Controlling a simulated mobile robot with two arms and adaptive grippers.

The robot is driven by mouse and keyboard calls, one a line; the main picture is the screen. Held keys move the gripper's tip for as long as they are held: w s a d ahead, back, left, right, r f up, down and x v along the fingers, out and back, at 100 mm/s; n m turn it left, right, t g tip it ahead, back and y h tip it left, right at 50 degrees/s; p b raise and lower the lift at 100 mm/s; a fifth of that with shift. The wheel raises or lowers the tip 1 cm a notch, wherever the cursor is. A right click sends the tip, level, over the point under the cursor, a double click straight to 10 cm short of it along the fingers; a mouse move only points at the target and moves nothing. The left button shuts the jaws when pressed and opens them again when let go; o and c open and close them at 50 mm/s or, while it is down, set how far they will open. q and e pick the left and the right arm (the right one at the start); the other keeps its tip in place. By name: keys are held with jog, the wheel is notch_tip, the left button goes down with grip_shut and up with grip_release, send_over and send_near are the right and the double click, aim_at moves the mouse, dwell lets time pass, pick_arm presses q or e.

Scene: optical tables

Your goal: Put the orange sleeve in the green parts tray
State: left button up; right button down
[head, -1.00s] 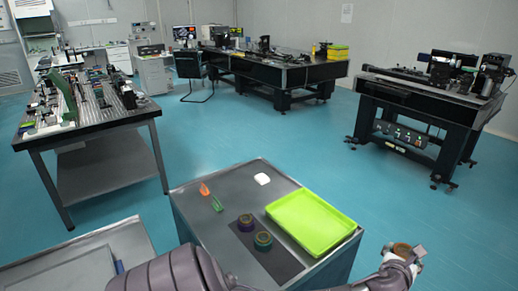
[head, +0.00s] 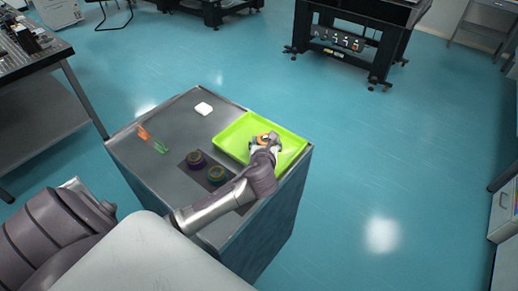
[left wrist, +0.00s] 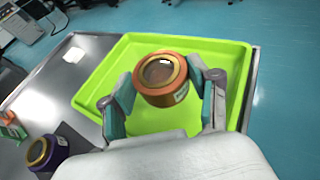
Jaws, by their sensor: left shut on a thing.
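The orange sleeve (left wrist: 162,79) is a short ring-shaped cylinder with a metallic rim. It sits between the fingertips of my left gripper (left wrist: 163,92), which is shut on it. In the head view the sleeve (head: 268,138) and the left gripper (head: 264,141) are over the green parts tray (head: 231,133). The tray's rim also shows around them in the left wrist view (left wrist: 193,42). I cannot tell how far the sleeve is above the tray floor. My right gripper does not show.
A white block (head: 204,108), an orange clip (head: 144,132) and a green clip (head: 160,147) lie on the grey cabinet top (head: 170,118). The tray floor looks otherwise empty.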

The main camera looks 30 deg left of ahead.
pick_arm(q)
jog(key=shift+a+f, duration=0.5)
jog(key=shift+a, duration=0.35)
jog(key=shift+f, duration=0.4)
notch_tip(320, 180, down, 3)
jog(key=shift+f, duration=0.15)
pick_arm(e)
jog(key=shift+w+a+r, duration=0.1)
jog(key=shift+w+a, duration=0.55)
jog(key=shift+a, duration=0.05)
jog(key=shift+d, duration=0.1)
pick_arm(q)
jog(key=shift+f, duration=0.2)
jog(key=o, duration=1.3)
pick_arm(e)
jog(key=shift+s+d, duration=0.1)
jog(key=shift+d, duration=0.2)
pick_arm(q)
jog(key=shift+r, duration=0.15)
